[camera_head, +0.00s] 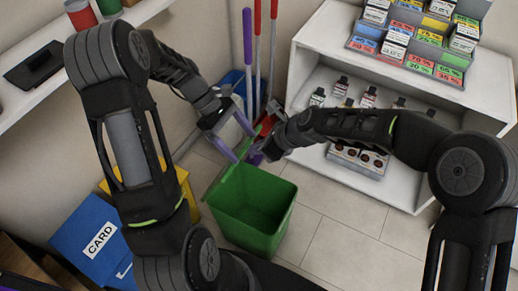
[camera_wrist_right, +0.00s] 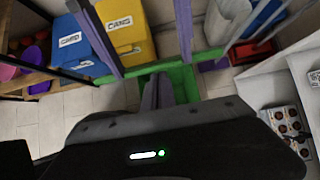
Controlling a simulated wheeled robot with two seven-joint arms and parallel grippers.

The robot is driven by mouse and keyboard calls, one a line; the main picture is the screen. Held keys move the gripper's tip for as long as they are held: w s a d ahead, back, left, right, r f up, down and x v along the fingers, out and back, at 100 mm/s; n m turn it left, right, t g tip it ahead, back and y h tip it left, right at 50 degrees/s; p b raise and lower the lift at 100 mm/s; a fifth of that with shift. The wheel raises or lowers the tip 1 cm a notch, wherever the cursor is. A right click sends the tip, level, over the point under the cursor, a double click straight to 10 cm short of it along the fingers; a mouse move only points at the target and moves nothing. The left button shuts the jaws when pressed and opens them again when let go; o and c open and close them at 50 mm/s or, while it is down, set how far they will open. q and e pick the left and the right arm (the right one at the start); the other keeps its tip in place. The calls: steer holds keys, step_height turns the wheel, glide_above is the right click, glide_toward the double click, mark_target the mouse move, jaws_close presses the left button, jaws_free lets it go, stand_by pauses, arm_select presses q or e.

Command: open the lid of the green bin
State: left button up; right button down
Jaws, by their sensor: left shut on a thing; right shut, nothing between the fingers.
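The green bin (camera_head: 252,212) stands on the floor with its top open, and I see into its inside. Its green lid (camera_head: 229,176) is raised at the bin's far left side, seen nearly edge-on as a narrow strip. My left gripper (camera_head: 244,146) is shut on the lid, its two purple fingers spread on either side of it. My right gripper (camera_head: 255,157) is shut and empty close beside the lid and the left fingers. In the right wrist view its fingers (camera_wrist_right: 158,92) are together in front of green plastic (camera_wrist_right: 184,80). The exact contact points are partly hidden.
A blue bin marked CARD (camera_head: 88,240) and a yellow bin (camera_head: 187,184) stand left of the green bin. Several mop handles (camera_head: 257,55) and a blue bucket (camera_head: 233,80) are behind. A white shelf unit (camera_head: 330,65) stands right. Floor (camera_head: 345,240) is free at front right.

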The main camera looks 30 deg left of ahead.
arm_select(q)
steer(key=shift+s+d, duration=0.1)
steer(key=shift+d, duration=0.6)
arm_select(e)
steer(key=shift+a+r, duration=0.55)
steer(key=shift+r, duration=0.15)
arm_select(q)
steer(key=o, duration=2)
steer(key=shift+a, duration=0.15)
arm_select(e)
steer(key=shift+f, duration=0.1)
steer(key=shift+d+f, duration=0.1)
steer(key=shift+d, duration=0.05)
arm_select(q)
steer(key=shift+a, duration=0.1)
steer(key=shift+a+r, duration=0.4)
steer(key=shift+r, duration=0.05)
steer(key=v, duration=0.6)
arm_select(e)
steer(key=shift+f, duration=0.1)
arm_select(q)
steer(key=shift+a, duration=0.1)
